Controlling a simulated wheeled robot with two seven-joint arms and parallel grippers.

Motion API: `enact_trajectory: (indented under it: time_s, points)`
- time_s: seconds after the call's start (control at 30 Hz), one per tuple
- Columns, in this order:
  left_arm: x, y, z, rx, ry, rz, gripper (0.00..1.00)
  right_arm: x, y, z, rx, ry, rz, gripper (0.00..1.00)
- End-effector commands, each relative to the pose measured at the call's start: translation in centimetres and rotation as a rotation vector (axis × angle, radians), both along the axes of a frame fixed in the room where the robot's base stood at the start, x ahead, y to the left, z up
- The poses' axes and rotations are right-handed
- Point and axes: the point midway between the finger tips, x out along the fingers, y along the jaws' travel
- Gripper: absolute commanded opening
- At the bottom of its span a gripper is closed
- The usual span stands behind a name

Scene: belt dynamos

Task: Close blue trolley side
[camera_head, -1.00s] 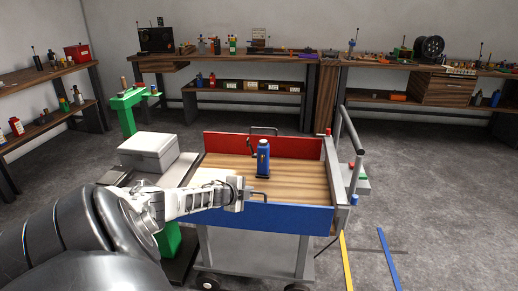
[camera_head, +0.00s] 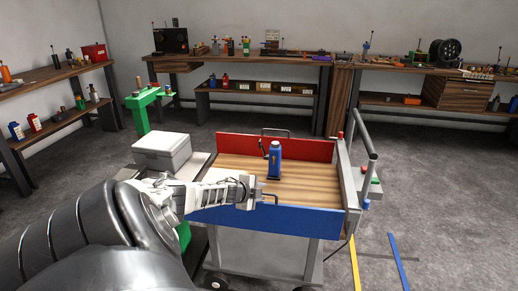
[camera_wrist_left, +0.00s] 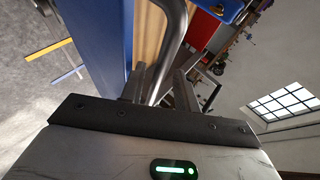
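The blue trolley side (camera_head: 270,219) is the near panel of the trolley. It looks upright or nearly so, with its grey bar handle (camera_head: 271,197) at the top edge. My left gripper (camera_head: 256,190) is at this handle, over the panel's top edge. In the left wrist view the bar (camera_wrist_left: 171,45) runs between the two fingers (camera_wrist_left: 160,88), with gaps beside it, so the gripper looks open around it. The blue panel (camera_wrist_left: 95,35) lies left of the fingers there. My right gripper is not in view.
The red side (camera_head: 235,146) stands upright at the back. A blue bottle-like object (camera_head: 274,160) stands on the wooden deck (camera_head: 308,187). A grey box (camera_head: 162,150) is left of the trolley, and a grey push handle (camera_head: 361,135) rises at its right. Floor to the right is mostly clear.

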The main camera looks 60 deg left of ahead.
Motion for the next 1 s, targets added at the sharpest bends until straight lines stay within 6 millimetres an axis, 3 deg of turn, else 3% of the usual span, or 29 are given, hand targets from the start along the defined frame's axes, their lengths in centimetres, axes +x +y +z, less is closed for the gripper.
enact_trajectory:
  time_s: [0.37, 1.0]
  points:
    - [-2.3, -0.9, 1.6, -0.003, 0.005, -0.004, 0.32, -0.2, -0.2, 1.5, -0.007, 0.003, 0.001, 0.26]
    - [-8.4, -3.3, 5.3, -0.001, 0.004, -0.003, 0.32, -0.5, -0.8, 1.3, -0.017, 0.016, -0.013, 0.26]
